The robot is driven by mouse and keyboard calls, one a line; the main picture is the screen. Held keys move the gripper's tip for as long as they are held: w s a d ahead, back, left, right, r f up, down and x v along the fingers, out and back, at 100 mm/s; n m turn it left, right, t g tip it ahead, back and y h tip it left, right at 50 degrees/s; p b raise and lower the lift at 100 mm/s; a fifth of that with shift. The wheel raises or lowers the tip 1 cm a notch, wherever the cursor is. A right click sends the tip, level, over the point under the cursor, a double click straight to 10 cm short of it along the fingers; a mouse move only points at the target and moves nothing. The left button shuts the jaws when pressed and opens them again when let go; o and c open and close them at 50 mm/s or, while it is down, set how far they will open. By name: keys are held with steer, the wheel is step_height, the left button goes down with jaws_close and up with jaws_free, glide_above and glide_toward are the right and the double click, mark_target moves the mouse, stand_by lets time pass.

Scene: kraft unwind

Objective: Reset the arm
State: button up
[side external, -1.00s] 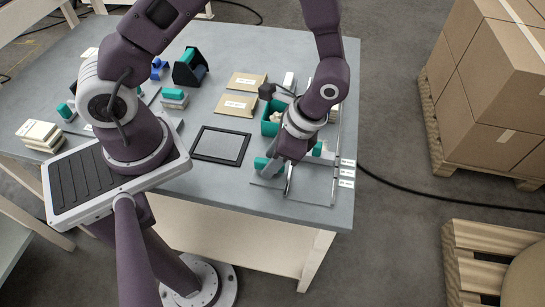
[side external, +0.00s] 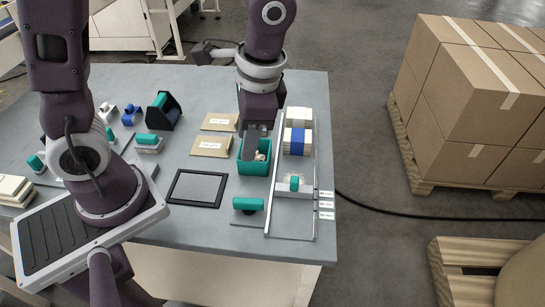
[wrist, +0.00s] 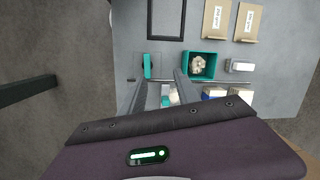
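My gripper (side external: 258,150) hangs over the work table, its lower end in front of the teal bin (side external: 253,170) in the side view; its height above the bin is hard to judge. In the wrist view my gripper (wrist: 158,80) has its two grey fingers spread apart, with nothing clearly held between them. The teal bin, with pale crumpled pieces inside, also shows beyond the fingers in the wrist view (wrist: 187,66). A teal-handled block (side external: 294,183) sits between the metal rails, and a teal roller-like piece (side external: 248,204) lies left of them.
The table (side external: 210,240) has a bare front strip. A black frame (side external: 172,188), two brown envelopes (side external: 212,143), a black-and-teal dispenser (side external: 163,112) and white-and-blue stacks (side external: 297,135) stand around. Boxes on a pallet (side external: 480,100) are off to the right.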

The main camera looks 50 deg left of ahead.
steer(key=s+a+r+n+t+h, duration=0.2)
steer(key=s+r+n+t, duration=0.3)
steer(key=s+r, duration=0.4)
steer(key=shift+s+a+r+n+t, duration=0.35)
steer(key=shift+a+r+n+t, duration=0.05)
steer(key=shift+a+r+t, duration=0.45)
